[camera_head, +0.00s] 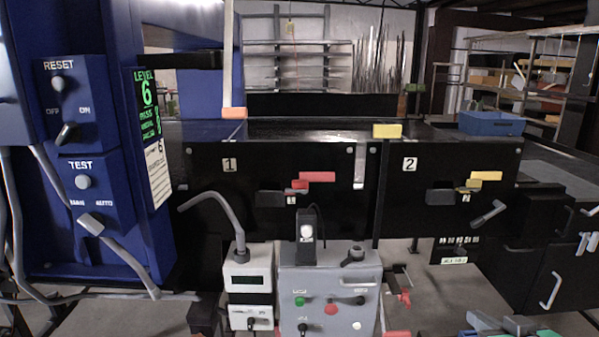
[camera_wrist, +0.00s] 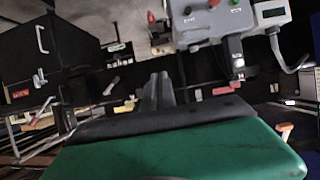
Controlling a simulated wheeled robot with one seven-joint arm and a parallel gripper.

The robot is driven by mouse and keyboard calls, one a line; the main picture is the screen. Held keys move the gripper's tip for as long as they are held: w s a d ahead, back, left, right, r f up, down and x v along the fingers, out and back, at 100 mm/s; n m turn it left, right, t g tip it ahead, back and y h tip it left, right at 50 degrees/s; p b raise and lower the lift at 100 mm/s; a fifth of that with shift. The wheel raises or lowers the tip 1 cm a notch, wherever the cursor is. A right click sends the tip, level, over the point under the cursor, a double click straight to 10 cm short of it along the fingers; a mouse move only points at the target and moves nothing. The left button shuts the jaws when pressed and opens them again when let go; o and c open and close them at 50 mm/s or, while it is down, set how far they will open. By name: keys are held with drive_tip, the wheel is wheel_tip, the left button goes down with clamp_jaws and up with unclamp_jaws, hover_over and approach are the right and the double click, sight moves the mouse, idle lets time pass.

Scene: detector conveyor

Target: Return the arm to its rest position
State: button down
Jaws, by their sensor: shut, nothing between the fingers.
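My gripper (camera_wrist: 157,88) shows in the wrist view as two dark grey fingers close together, with nothing between them. They stick out beyond the black edge of a green part of my own arm, which fills the lower part of that view. The wrist picture is upside down compared with the head view. In the head view, only some green and grey parts, which look like my arm, show at the bottom right edge. The fingers cannot be made out clearly there. The fingers appear apart from the equipment.
A black conveyor (camera_head: 290,131) with numbered panels and levers stands ahead. A grey control box (camera_head: 330,285) and white meter box (camera_head: 249,290) stand before it. A blue cabinet (camera_head: 60,200) is at left. A blue bin (camera_head: 490,123) and yellow block (camera_head: 387,131) sit on top.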

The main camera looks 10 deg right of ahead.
drive_tip(key=a+f+n+g+y+b, duration=0.1)
drive_tip(key=a+f+g, duration=0.4)
drive_tip(key=a+f, duration=0.3)
drive_tip(key=s+a+f+g+b, duration=0.1)
drive_tip(key=a+f+g, duration=0.3)
drive_tip(key=a, duration=1.2)
wheel_tip(320, 180, down, 4)
drive_tip(key=shift+a+f+n+g+y+b, duration=0.15)
drive_tip(key=shift+a+n+g+y+b, duration=0.25)
drive_tip(key=shift+b, duration=0.2)
drive_tip(key=shift+s, duration=0.15)
